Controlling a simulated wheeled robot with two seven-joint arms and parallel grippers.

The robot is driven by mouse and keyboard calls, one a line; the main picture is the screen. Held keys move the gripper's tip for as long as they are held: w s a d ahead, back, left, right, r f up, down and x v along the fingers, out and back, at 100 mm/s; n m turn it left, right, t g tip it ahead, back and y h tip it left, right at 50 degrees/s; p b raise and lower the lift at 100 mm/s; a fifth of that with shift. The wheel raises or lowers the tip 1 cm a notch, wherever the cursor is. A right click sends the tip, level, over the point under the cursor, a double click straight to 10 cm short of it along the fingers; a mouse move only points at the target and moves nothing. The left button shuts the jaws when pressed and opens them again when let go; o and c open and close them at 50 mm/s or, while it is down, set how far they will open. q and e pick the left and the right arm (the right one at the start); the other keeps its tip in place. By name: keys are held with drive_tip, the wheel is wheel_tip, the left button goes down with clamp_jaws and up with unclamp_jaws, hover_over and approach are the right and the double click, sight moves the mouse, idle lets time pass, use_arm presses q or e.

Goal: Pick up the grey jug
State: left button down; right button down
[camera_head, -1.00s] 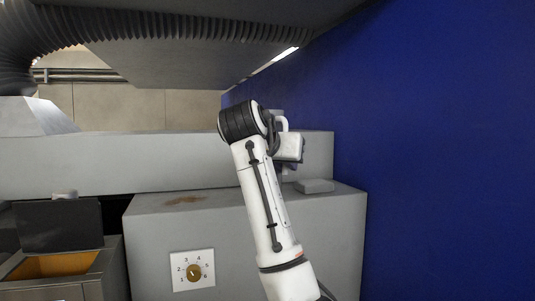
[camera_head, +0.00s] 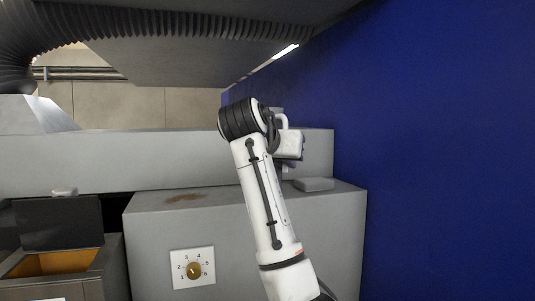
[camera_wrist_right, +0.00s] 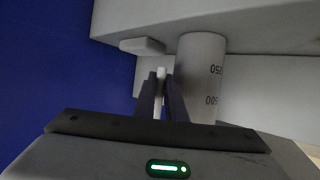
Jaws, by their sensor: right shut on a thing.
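The grey jug (camera_wrist_right: 201,75) shows in the right wrist view as a smooth grey cylinder with dark volume markings on its side. My right gripper (camera_wrist_right: 161,84) has its dark fingers closed on a narrow pale piece beside the jug's body, which looks like its handle. In the head view my right arm reaches up over the grey cabinet, and my right gripper (camera_head: 287,168) is mostly hidden behind the wrist. The jug is largely or wholly hidden there. I cannot tell whether the jug is clear of the surface. My left gripper is out of view.
A grey cabinet (camera_head: 240,235) with a numbered dial (camera_head: 193,270) stands below. A small grey block (camera_head: 314,184) lies on its top near the blue wall (camera_head: 430,150). An open bin (camera_head: 60,262) is at lower left. A ribbed duct (camera_head: 180,25) and hood hang overhead.

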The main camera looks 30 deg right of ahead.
sight(285, 115)
idle(0.7)
drive_tip(key=shift+r, duration=0.2)
drive_tip(key=shift+r, duration=0.1)
wheel_tip(285, 115, up, 10)
drive_tip(key=shift+f, duration=0.1)
idle(0.4)
